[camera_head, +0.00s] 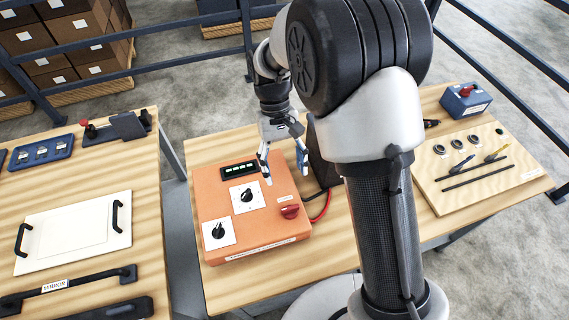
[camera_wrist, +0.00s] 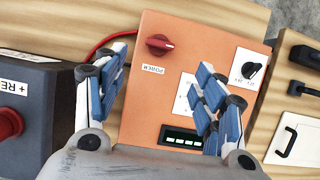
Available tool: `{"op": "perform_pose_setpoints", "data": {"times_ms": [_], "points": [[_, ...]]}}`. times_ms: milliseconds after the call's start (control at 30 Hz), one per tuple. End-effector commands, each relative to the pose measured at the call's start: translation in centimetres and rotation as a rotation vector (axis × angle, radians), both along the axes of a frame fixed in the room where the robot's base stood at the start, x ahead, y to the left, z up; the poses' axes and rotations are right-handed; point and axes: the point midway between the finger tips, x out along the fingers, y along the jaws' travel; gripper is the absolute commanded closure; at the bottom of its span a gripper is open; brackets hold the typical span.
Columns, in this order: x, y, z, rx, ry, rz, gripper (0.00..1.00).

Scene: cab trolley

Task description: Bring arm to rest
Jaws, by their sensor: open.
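My arm reaches over the middle table in the head view. My gripper (camera_head: 283,165) points down above the orange control box (camera_head: 245,240), near its back edge. Its blue-padded fingers are apart with nothing between them. In the wrist view my gripper (camera_wrist: 160,95) is also open and empty over the orange box (camera_wrist: 150,100). The box carries a red knob (camera_head: 290,211), black rotary knobs on white plates (camera_head: 247,195) and a small display with green segments (camera_head: 239,170). I cannot tell whether the fingers touch the box.
A dark box with a red knob (camera_wrist: 10,125) stands close beside my gripper. A red cable (camera_head: 322,207) runs from the orange box. A wooden board (camera_head: 478,165) with rings and tools lies right. The left table holds a white panel (camera_head: 72,232) and dark handles. Rails stand behind.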

Motion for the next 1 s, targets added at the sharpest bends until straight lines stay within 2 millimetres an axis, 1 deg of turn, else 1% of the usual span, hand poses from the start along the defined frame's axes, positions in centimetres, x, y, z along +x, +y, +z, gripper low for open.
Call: {"op": "perform_pose_setpoints", "data": {"times_ms": [233,333,433,533,600,700,800,900,1000], "points": [[0.0,0.0,0.0,0.0,-0.001,0.0,0.36],[-0.1,-0.3,0.7,0.006,-0.018,-0.007,0.36],[-0.4,-1.3,2.7,0.019,-0.064,-0.025,0.36],[-1.4,-2.8,5.6,0.04,-0.14,-0.053,0.36],[-2.5,-4.1,7.7,0.055,-0.2,-0.077,0.36],[-4.4,-5.8,10.0,0.072,-0.284,-0.109,0.36],[-6.6,-7.5,11.9,0.087,-0.37,-0.14,0.36],[-9.0,-8.9,13.1,0.099,-0.456,-0.171,0.36],[-11.6,-10.3,13.8,0.108,-0.543,-0.201,0.36]]}}
